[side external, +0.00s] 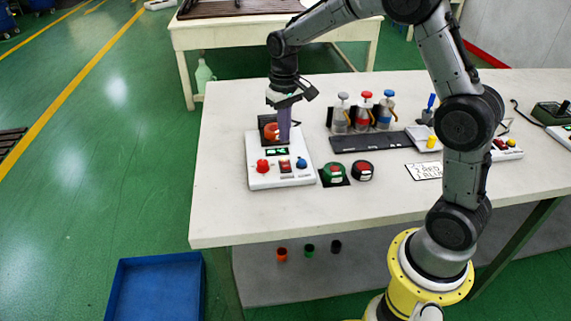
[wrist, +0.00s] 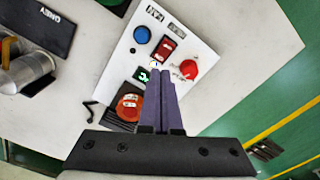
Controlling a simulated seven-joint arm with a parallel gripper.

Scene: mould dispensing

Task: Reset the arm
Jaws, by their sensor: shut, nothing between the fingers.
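My gripper (side external: 284,135) is over the back part of a white control box on the table, fingers pointing down. In the wrist view its two purple fingers (wrist: 165,75) are together with nothing between them. The white control box (side external: 265,179) carries a red knob (side external: 263,166), a red rocker switch (side external: 285,166), a blue knob (side external: 301,163) and a small green-lit display (side external: 277,152). An orange-red round object (side external: 271,131) sits at the back of the box, beside the fingers; it also shows in the wrist view (wrist: 130,107). I cannot tell whether the fingertips touch the box.
A green-topped pot (side external: 333,173) and a red-topped pot (side external: 362,170) stand right of the box. Bottles with grey, red and blue tops (side external: 363,118) stand behind a dark strip (side external: 370,141). A note card (side external: 424,171) lies farther right. The table's front left (side external: 225,220) is clear.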

